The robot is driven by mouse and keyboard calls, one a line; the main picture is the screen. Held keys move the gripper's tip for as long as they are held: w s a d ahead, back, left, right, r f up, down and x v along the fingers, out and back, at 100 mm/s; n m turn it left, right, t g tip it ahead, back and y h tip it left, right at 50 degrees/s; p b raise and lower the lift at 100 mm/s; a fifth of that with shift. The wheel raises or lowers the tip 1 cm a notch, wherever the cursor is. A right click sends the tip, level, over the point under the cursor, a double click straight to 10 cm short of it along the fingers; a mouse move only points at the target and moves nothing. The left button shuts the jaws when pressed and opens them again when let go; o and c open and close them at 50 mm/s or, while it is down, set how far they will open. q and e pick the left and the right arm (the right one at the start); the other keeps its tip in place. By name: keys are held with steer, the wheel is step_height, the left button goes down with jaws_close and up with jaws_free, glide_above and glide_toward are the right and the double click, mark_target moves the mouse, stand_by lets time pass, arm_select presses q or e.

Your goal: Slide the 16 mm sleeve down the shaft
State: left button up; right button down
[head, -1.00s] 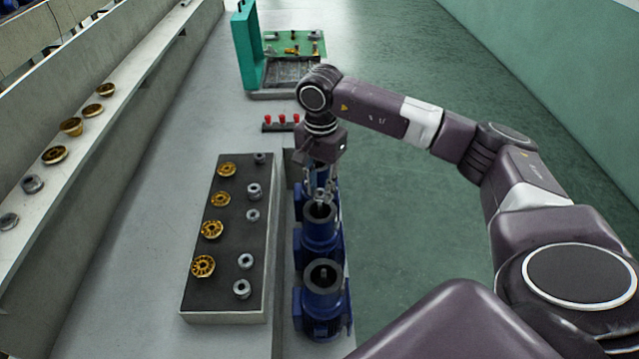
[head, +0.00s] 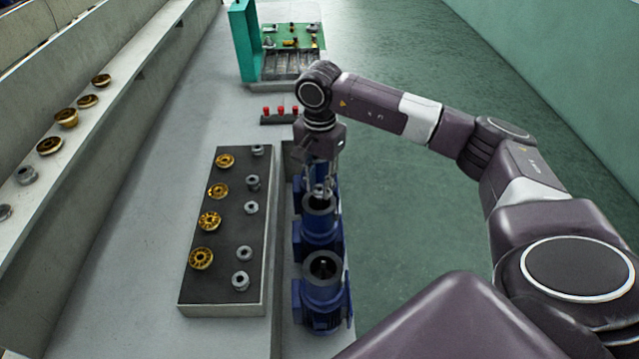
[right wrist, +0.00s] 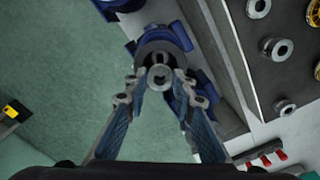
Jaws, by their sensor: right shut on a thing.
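My right gripper (head: 319,191) points down over the middle blue pump (head: 318,232) in the head view. In the right wrist view its two fingers (right wrist: 162,97) are shut on a small grey sleeve (right wrist: 160,77). The sleeve is at the mouth of the dark round pump housing (right wrist: 166,42). The fingers and sleeve hide most of the shaft, so I cannot tell how far the sleeve sits on it. The nearest blue pump (head: 322,300) has an open top with a shaft end inside. My left gripper is not in view.
Left of the pumps, a dark-topped block (head: 222,285) carries brass wheels and grey sleeves. A rack with red-topped pieces (head: 280,118) and a teal-lidded case (head: 243,45) stand farther back. A ledge (head: 100,125) with more parts runs along the left.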

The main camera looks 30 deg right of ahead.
steer(key=shift+f+b, duration=0.6)
stand_by(0.7)
steer(key=c, duration=1.5)
jaws_free()
steer(key=shift+c, duration=0.2)
steer(key=shift+r, duration=0.1)
step_height(320, 180, up, 12)
